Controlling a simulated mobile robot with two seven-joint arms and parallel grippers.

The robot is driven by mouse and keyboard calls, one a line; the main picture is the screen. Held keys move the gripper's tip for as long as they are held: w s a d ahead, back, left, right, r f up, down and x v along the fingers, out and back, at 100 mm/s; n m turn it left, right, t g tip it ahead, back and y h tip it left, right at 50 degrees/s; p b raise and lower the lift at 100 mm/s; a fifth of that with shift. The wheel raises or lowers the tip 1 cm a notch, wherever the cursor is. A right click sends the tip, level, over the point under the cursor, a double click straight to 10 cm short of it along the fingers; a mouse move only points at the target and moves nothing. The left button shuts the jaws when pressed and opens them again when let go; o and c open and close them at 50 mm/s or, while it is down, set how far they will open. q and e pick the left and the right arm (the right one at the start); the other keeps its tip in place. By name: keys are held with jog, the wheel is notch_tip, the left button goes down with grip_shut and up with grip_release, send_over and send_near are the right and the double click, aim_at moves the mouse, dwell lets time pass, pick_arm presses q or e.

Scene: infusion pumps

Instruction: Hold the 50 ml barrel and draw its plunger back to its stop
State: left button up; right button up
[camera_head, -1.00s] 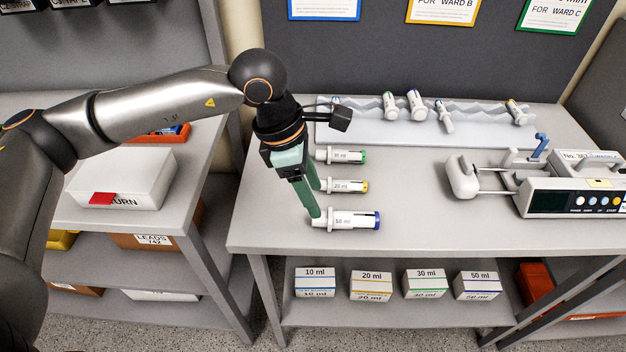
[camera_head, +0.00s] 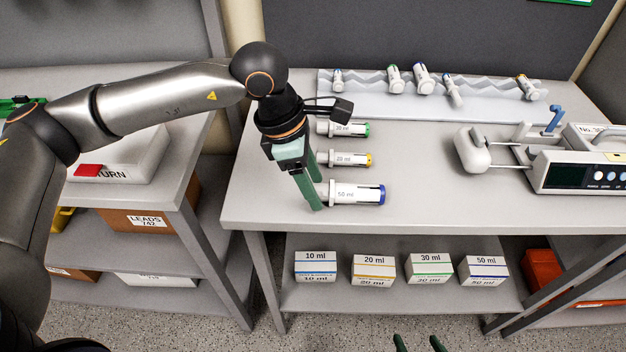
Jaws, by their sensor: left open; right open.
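The 50 ml syringe (camera_head: 355,193), white with a blue end at the right, lies on the table as the front one of a column of three. My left gripper (camera_head: 320,192) points down at the left end of this syringe, its green fingers open. The near finger stands in front of that end and partly hides it; I cannot tell whether they touch. My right gripper (camera_head: 418,343) shows only as two green fingertips at the bottom edge, apart and empty, in front of the lower shelf.
The 20 ml syringe (camera_head: 347,159) and 30 ml syringe (camera_head: 345,129) lie behind. A wavy rack (camera_head: 385,104) holds several syringes at the back. An infusion pump (camera_head: 562,176) stands at the right. Boxes (camera_head: 430,268) sit on the lower shelf. The table front is clear.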

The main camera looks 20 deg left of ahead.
pick_arm(q)
jog(key=shift+r, duration=0.15)
pick_arm(e)
jog(key=shift+r, duration=0.1)
pick_arm(q)
jog(key=shift+r+p, duration=1.35)
jog(key=shift+r, duration=1.05)
pick_arm(e)
notch_tip(320, 180, up, 2)
jog(key=shift+d+r, duration=0.1)
jog(key=shift+d, duration=0.05)
